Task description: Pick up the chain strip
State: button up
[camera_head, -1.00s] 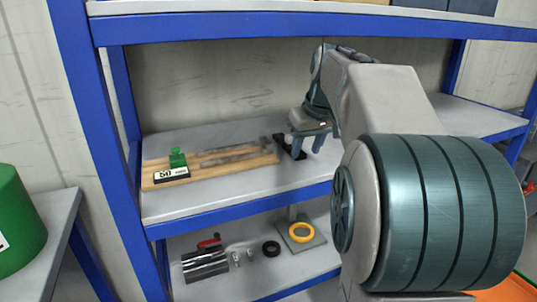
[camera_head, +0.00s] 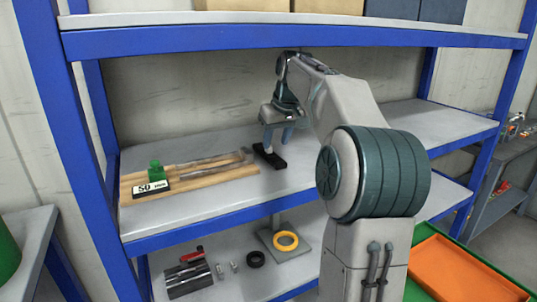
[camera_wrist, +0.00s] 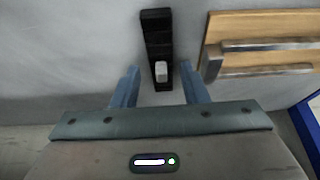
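The chain strip appears to be the black segmented strip (camera_head: 269,156) lying on the middle shelf, right of a wooden board. It also shows in the wrist view (camera_wrist: 156,22), with a small pale block (camera_wrist: 161,72) on its near part. My gripper (camera_head: 276,146) is over the strip with its fingers pointing down. In the wrist view, my gripper (camera_wrist: 159,78) is open, with one blue finger on each side of the strip's near end. Nothing is gripped. I cannot tell how high the fingertips are above the shelf.
The wooden board (camera_head: 126,194) bears metal bars, a green block (camera_head: 156,171) and a "50" sign (camera_head: 151,188). The upper shelf (camera_head: 300,34) is overhead. A yellow ring (camera_head: 286,241) and a black ring (camera_head: 256,259) are below. The middle shelf's right part is clear.

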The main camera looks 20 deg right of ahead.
aim_at(271, 155)
jog(key=shift+w, duration=0.35)
jog(key=shift+w+a+p, duration=0.1)
jog(key=shift+w+p, duration=0.25)
jog(key=shift+w, duration=0.85)
jog(key=shift+b+x, duration=0.35)
jog(key=shift+x, duration=1.15)
grip_shut()
